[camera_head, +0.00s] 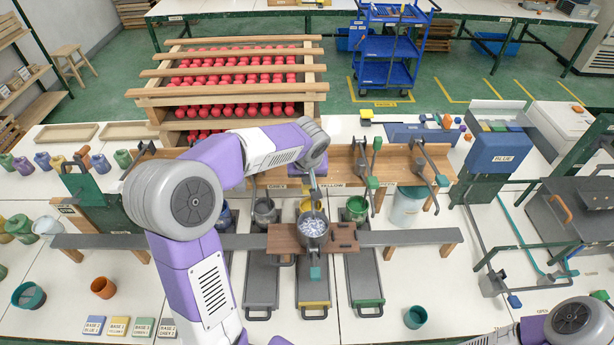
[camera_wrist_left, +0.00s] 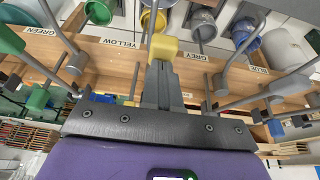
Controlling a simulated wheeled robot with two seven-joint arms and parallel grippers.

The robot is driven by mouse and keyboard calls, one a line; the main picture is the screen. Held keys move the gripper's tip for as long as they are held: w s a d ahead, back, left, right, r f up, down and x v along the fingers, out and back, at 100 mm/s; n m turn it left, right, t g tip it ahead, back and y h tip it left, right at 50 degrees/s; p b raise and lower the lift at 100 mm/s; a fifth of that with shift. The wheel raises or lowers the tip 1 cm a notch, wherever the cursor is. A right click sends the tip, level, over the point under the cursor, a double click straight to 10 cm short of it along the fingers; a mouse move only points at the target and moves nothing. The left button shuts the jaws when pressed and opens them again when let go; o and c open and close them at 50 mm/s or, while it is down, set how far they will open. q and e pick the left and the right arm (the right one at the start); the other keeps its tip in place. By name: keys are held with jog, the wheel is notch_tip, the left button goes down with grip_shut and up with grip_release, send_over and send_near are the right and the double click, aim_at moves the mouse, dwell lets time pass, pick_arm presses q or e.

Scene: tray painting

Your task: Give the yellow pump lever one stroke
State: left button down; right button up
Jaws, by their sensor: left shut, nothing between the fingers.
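The yellow pump lever shows in the left wrist view as a yellow block handle (camera_wrist_left: 164,48) beside the upside-down YELLOW label. My left gripper (camera_wrist_left: 161,72) is shut and empty, its fingertips right at that block; whether they touch it I cannot tell. In the head view my left gripper (camera_head: 314,182) points down at the wooden pump shelf (camera_head: 400,160), and my wrist hides the lever. A yellow-lined can (camera_wrist_left: 153,20) stands near the lever. My right gripper is out of view; only part of my right arm shows at the lower right.
Neighbouring levers stand close on both sides, including a green-handled one (camera_head: 373,182) and a grey rod lever (camera_wrist_left: 228,70). A pot with pale contents (camera_head: 314,228) sits on a wooden carrier (camera_head: 284,238) on the rail. A green can (camera_head: 357,207) stands nearby.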

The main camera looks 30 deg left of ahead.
pick_arm(q)
jog(key=shift+f+b, duration=3.1)
jog(key=shift+f, duration=0.4)
notch_tip(320, 180, up, 11)
jog(key=p, duration=0.7)
jog(key=shift+r+p, duration=0.1)
jog(key=shift+p, duration=0.25)
